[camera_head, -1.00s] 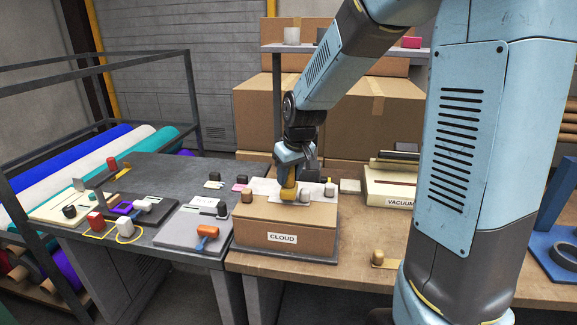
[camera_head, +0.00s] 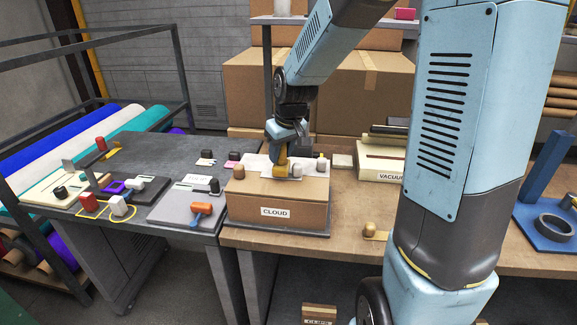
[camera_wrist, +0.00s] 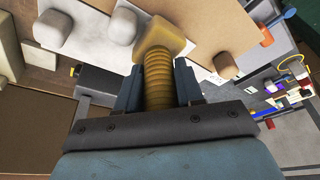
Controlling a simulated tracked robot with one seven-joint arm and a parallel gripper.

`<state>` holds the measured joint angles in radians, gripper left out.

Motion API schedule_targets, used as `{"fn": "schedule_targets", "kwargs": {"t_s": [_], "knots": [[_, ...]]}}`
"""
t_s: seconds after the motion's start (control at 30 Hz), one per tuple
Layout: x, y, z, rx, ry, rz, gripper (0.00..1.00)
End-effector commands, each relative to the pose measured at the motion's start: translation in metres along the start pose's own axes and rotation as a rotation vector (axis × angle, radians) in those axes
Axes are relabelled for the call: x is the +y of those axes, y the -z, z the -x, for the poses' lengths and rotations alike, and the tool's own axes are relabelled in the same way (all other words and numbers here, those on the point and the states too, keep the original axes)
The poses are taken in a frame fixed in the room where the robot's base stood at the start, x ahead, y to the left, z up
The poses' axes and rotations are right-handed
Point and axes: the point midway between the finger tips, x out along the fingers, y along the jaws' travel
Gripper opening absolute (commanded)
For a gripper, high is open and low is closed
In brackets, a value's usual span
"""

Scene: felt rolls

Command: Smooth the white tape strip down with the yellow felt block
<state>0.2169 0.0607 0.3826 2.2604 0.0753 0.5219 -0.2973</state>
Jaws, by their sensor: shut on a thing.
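My gripper (camera_head: 281,150) is shut on the ribbed handle of the yellow felt block (camera_wrist: 165,37). In the head view the yellow block (camera_head: 281,168) is held upright at the top of the cardboard box labelled CLOUD (camera_head: 303,213). A white strip (camera_head: 254,165) lies flat across the box top, partly hidden behind the block and gripper. In the wrist view a pale strip (camera_wrist: 129,48) passes beside and under the block. I cannot tell whether the block's face touches it.
Small rounded weights stand on the box top, one brown (camera_head: 239,172) at left and one pale (camera_head: 321,170) at right. A box labelled VACUUM (camera_head: 362,165) stands to the right. The grey table (camera_head: 180,150) at left holds several tools. Bare wood bench (camera_head: 345,215) lies right of the box.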

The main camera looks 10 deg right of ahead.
Motion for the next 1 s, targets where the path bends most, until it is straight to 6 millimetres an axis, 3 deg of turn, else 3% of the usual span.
{"fn": "schedule_targets", "kwargs": {"t_s": [1.0], "knots": [[-0.0009, -0.0026, -0.0102, 0.000, 0.000, 0.002, 0.00]]}}
